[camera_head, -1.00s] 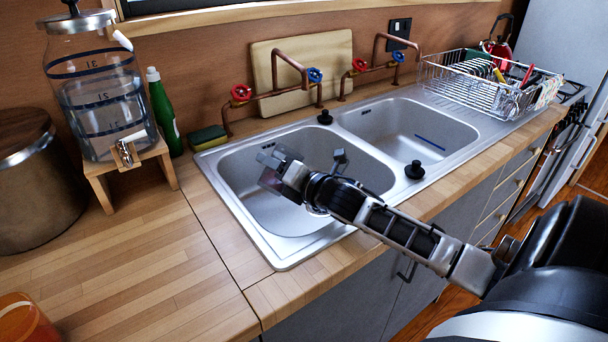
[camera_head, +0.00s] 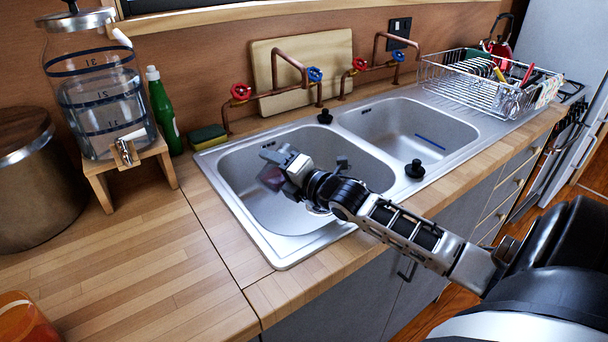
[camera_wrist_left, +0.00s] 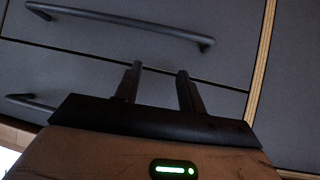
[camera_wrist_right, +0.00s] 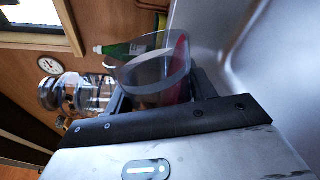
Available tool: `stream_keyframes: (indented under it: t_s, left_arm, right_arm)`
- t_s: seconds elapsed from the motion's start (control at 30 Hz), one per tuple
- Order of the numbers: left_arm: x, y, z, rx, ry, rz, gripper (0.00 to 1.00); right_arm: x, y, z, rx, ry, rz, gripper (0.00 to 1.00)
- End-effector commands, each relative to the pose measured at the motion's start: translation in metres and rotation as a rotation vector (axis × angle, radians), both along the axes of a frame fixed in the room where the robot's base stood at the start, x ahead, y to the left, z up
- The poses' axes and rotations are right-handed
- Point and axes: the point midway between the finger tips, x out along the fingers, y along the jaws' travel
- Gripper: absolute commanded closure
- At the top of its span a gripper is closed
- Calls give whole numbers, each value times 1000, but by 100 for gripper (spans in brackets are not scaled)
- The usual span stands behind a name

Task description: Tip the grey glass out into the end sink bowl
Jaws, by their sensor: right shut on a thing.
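My right gripper (camera_head: 272,166) is over the near left sink bowl (camera_head: 246,198), the one at the end by the water dispenser. It is shut on the grey glass (camera_head: 270,178), a small see-through tumbler. In the right wrist view the glass (camera_wrist_right: 150,72) sits between the fingers, its wide mouth toward the upper part of the picture, with something reddish showing inside or through its wall. In the head view the glass looks tilted, partly hidden by the gripper. My left gripper (camera_wrist_left: 157,88) is open and empty, facing grey drawer fronts.
The second sink bowl (camera_head: 410,130) lies to the right with a blue stick in it. Copper taps (camera_head: 290,72) stand behind the bowls. A water dispenser (camera_head: 100,100), green bottle (camera_head: 162,110) and sponge (camera_head: 207,137) are at left. A dish rack (camera_head: 480,85) stands far right.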

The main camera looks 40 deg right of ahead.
Motion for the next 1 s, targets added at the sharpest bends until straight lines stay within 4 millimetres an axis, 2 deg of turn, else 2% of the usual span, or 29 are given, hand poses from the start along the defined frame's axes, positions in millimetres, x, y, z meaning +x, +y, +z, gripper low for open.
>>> stream_keyframes:
  t_s: [0.4,1.0]
  left_arm:
    - [1,-1,-1,-2,-10,-6,60]
    - [1,-2,-3,-8,-9,-5,60]
  right_arm:
    - [1,-2,-4,101,10,0,74]
    - [2,-11,2,194,25,0,74]
